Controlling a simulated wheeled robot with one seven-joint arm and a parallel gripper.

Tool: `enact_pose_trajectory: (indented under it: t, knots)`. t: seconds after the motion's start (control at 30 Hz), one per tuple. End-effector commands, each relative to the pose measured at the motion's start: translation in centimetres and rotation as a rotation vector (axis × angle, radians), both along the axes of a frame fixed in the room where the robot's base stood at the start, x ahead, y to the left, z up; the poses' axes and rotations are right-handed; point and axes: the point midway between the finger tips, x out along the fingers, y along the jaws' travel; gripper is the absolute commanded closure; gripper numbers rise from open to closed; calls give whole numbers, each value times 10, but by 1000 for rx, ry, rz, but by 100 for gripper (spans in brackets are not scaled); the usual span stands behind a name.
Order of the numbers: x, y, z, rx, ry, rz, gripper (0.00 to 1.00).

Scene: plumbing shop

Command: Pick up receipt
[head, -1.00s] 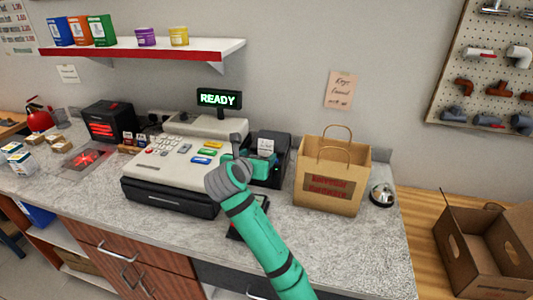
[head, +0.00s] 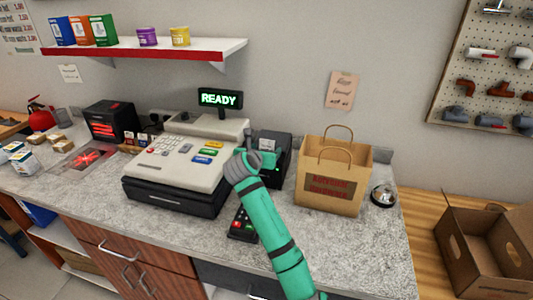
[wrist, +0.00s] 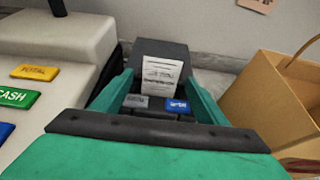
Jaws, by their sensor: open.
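The receipt (wrist: 162,76) is a white printed slip standing up out of the black receipt printer (wrist: 160,52) in the wrist view. In the head view the printer (head: 272,143) stands between the cash register and the paper bag, and a bit of the receipt (head: 267,145) shows above my gripper. My gripper (wrist: 160,95) is open and empty, with one green finger to each side of the receipt in the picture. The receipt is apart from both fingers. Its lower end meets the printer near a grey and a blue button.
The cash register (head: 180,165) stands close on the left, and the paper bag (head: 331,178) close on the right. A bell (head: 383,195) sits right of the bag. The counter's front right (head: 350,245) is clear.

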Motion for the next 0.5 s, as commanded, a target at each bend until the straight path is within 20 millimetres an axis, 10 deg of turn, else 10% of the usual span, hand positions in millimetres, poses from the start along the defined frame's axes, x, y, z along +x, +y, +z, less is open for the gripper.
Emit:
enact_pose_trajectory:
  t: [0.17,0.33,0.5]
  knots:
    - [0,0,0,0,0,0,35]
    - [0,0,0,1,0,0,76]
    - [0,0,0,1,0,0,77]
